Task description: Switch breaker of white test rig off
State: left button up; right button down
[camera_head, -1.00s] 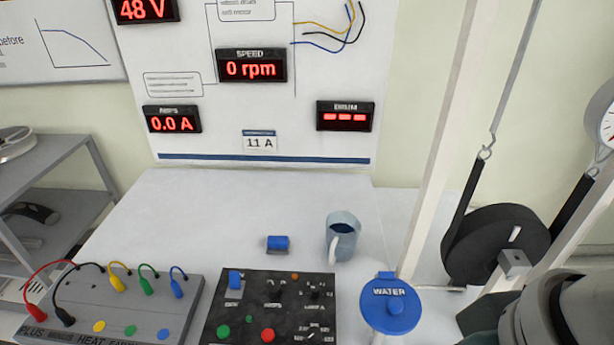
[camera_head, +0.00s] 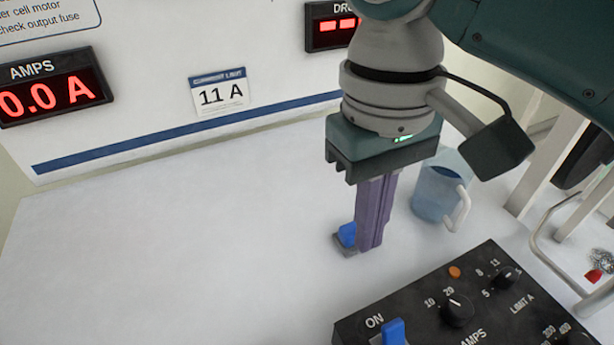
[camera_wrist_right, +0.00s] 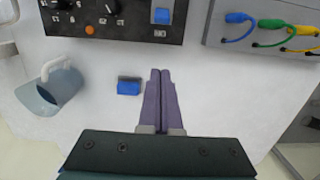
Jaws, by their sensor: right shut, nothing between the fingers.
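A black control panel (camera_head: 390,310) lies on the white bench, with a blue lever (camera_head: 394,332) beside the word ON. The lever also shows in the wrist view (camera_wrist_right: 162,15). A small blue block on a dark base (camera_head: 347,236) sits alone on the bench behind the panel, and shows in the wrist view (camera_wrist_right: 129,87). I cannot tell which blue part is the breaker. My right gripper (camera_head: 370,247) points down, purple fingers shut and empty, just right of the small block; touching or not is unclear. In the wrist view its fingertips (camera_wrist_right: 160,72) point towards the panel. My left gripper is out of view.
A blue translucent mug (camera_head: 436,195) stands right of my right gripper. The panel has several knobs, including one (camera_head: 457,310) near its back edge. A grey box with coloured plugs (camera_wrist_right: 270,40) shows in the wrist view.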

aim_at(393, 338)
jog(key=s+f, duration=0.1)
jog(key=f, duration=0.2)
jog(key=s+d+f, duration=0.1)
jog(key=f, duration=0.1)
jog(key=s+f, duration=0.1)
jog(key=f, duration=0.2)
jog(key=shift+d+f, duration=0.3)
jog(key=shift+f, duration=0.05)
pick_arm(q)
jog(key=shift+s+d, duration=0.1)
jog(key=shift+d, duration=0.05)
pick_arm(e)
jog(key=shift+s+d+r, duration=0.15)
jog(key=shift+s+d, duration=0.05)
jog(key=shift+s, duration=0.5)
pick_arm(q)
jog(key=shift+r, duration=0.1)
pick_arm(e)
jog(key=shift+r, duration=0.1)
